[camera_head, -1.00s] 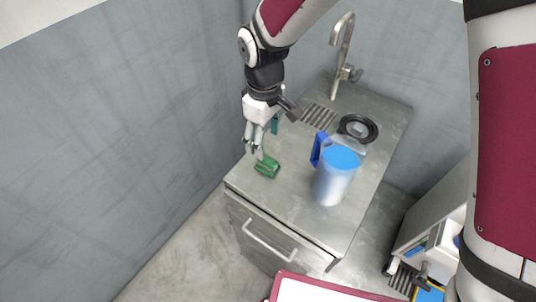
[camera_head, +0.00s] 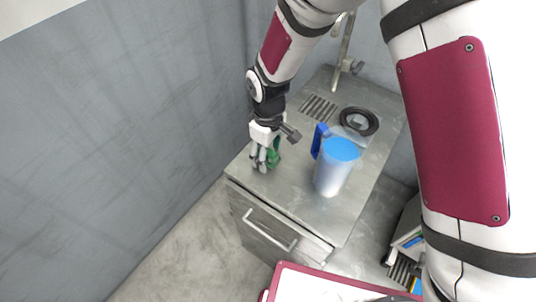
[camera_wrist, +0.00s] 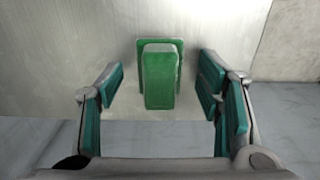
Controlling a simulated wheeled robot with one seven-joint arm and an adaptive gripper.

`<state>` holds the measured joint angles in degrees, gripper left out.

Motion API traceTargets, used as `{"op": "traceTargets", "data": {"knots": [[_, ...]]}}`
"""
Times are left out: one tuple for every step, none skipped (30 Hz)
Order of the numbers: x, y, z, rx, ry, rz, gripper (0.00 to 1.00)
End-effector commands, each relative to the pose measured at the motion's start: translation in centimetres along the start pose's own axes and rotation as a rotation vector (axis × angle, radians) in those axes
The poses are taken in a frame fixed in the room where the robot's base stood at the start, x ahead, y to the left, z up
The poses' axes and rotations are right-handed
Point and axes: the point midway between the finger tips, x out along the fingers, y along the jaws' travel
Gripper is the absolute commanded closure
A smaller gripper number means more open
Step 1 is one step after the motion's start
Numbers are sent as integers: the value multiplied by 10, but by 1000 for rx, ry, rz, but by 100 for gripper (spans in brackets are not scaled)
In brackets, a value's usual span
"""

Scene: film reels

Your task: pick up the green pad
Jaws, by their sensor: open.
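The green pad (camera_wrist: 160,78) lies on the grey counter (camera_head: 304,205) near its front left edge, with a raised block on top. In the wrist view it sits centred between the two fingers of my gripper (camera_wrist: 160,100). The fingers stand apart on either side of it, with gaps to both, so my gripper is open and empty. In the head view my gripper (camera_head: 265,160) is at the pad (camera_head: 274,158) and hides most of it.
A clear jug with a blue lid and handle (camera_head: 336,168) stands on the counter to the right. A black ring (camera_head: 359,122) lies behind it, near the tap (camera_head: 345,55). A drawer with a bar handle (camera_head: 268,232) is below. A grey wall (camera_head: 150,130) is at left.

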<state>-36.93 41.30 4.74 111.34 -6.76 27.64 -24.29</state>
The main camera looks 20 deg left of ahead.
Motion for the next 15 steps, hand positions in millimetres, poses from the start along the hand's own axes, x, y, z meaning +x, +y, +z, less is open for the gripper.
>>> {"op": "traceTargets", "data": {"knots": [[0, 0, 0, 0, 0, 0, 40], [0, 0, 0, 0, 0, 0, 42], [0, 0, 0, 0, 0, 0, 51], [0, 0, 0, 0, 0, 0, 58], [0, 0, 0, 0, 0, 0, 65], [0, 0, 0, 0, 0, 0, 74], [0, 0, 0, 0, 0, 0, 81], [0, 0, 0, 0, 0, 0, 88], [0, 0, 0, 0, 0, 0, 91], [0, 0, 0, 0, 0, 0, 91], [0, 0, 0, 0, 0, 0, 91], [0, 0, 0, 0, 0, 0, 91], [0, 0, 0, 0, 0, 0, 91], [-1, 0, 0, 0, 0, 0, 91], [-1, 0, 0, 0, 0, 0, 91]]}}
